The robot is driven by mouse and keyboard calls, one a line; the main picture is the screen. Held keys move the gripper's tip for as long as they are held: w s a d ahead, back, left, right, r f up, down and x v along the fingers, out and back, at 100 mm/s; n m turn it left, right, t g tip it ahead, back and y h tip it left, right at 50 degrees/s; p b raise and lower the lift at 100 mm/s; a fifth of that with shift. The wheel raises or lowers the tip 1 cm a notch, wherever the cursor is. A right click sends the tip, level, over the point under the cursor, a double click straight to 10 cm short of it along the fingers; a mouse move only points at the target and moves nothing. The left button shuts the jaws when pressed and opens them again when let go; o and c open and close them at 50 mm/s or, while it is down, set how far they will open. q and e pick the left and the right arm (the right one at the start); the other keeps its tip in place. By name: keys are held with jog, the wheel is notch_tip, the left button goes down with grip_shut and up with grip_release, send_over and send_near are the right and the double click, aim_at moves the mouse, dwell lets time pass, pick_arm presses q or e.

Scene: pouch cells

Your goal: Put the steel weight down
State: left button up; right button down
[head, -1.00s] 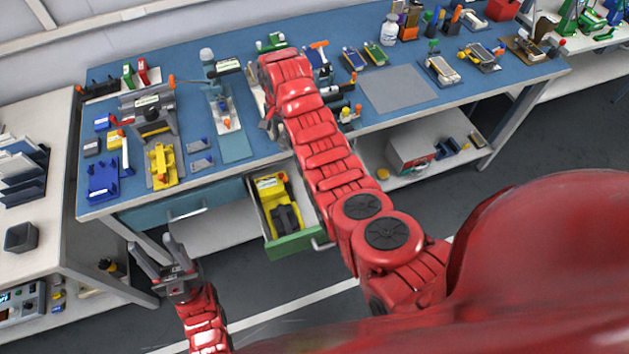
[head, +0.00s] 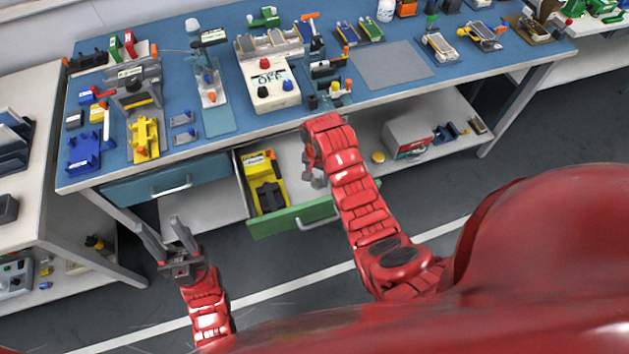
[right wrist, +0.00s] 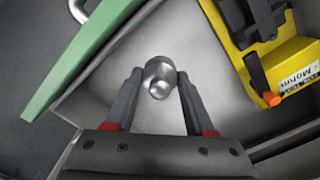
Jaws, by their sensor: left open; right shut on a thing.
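The steel weight (right wrist: 159,78) is a small shiny cylinder with a knob. In the right wrist view it sits between the two fingers of my right gripper (right wrist: 158,92), which is shut on it. In the head view this gripper (head: 314,172) is over the right part of the open drawer with the green front (head: 278,221); the arm largely hides the weight there. I cannot tell whether the weight touches the drawer floor (right wrist: 215,95). My left gripper (head: 160,232) is open and empty, in front of the bench left of the drawer.
A yellow and black tool (head: 262,180) lies in the drawer's left part; it also shows in the right wrist view (right wrist: 288,65). The drawer floor beside the weight is bare.

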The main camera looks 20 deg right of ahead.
aim_at(318, 174)
jog(key=shift+f+p, duration=0.35)
jog(key=shift+f, duration=2.05)
jog(key=shift+f, duration=0.15)
jog(key=shift+c, duration=1.3)
grip_release()
notch_tip(318, 174, up, 9)
jog(key=shift+w+r+b, duration=0.1)
jog(key=shift+r+b, duration=0.05)
jog(key=shift+b, duration=0.3)
notch_tip(318, 174, up, 2)
jog(key=shift+p, duration=0.95)
jog(key=shift+r+p, duration=0.5)
jog(key=shift+r, duration=0.05)
